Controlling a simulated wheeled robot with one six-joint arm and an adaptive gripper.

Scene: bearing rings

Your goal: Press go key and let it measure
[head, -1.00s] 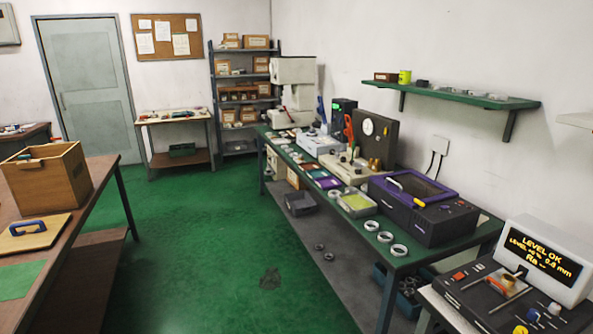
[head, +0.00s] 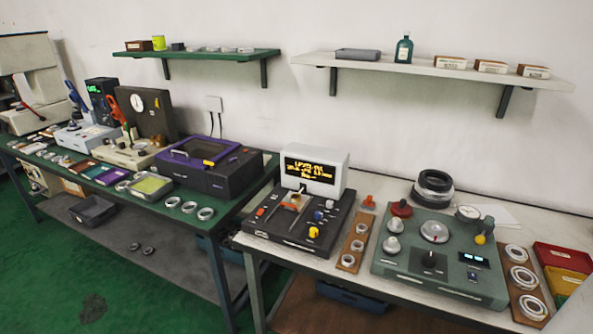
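A measuring instrument with a dark base (head: 278,233) and a white display box (head: 338,176) stands at the left end of the white-topped bench. Its amber display text is blurred now; a second ago it read "LEVEL OK" with "Ra" and dashes. An orange-red key (head: 260,212) sits at the base's left side. A brown-orange piece (head: 296,201) rests mid-base under a slim arm. A yellow knob (head: 313,232) and small blue and pale knobs sit at the right. Which control is the go key, I cannot tell. My gripper is not in view.
A wooden strip with rings (head: 348,260) and a green instrument (head: 400,262) stand to the right, then another ring board (head: 515,268) and red and yellow trays. A purple-lidded box (head: 230,178) stands on the left bench. Green floor (head: 130,290) is open at lower left.

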